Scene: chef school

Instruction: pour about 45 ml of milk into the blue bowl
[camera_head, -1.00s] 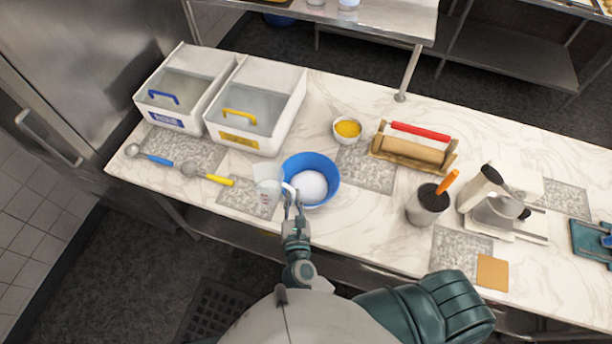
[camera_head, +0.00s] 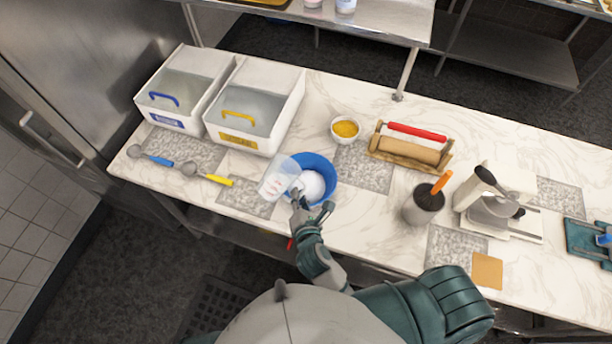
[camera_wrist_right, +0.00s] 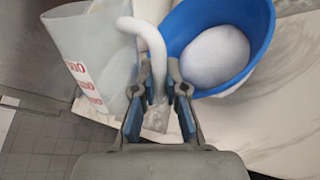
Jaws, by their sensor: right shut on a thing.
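The blue bowl (camera_head: 327,167) stands on the counter with a smooth white mound (camera_head: 312,184) inside. It also shows in the wrist view (camera_wrist_right: 231,25). A clear measuring jug (camera_head: 274,180) with red markings is at the bowl's left side, tilted. My right gripper (camera_head: 298,192) is shut on its curved white handle; the wrist view shows the handle (camera_wrist_right: 150,38) between the fingers (camera_wrist_right: 158,88) and the jug's wall (camera_wrist_right: 88,50) to the left. I cannot tell how much milk is in the jug, and no stream shows. My left gripper is not in view.
Two white bins (camera_head: 262,141) stand behind and left. Two measuring spoons, one blue-handled (camera_head: 158,160) and one yellow-handled (camera_head: 217,180), lie left. A small bowl of yellow food (camera_head: 345,129), a rolling pin rack (camera_head: 410,153) and a grey pot (camera_head: 423,207) stand right.

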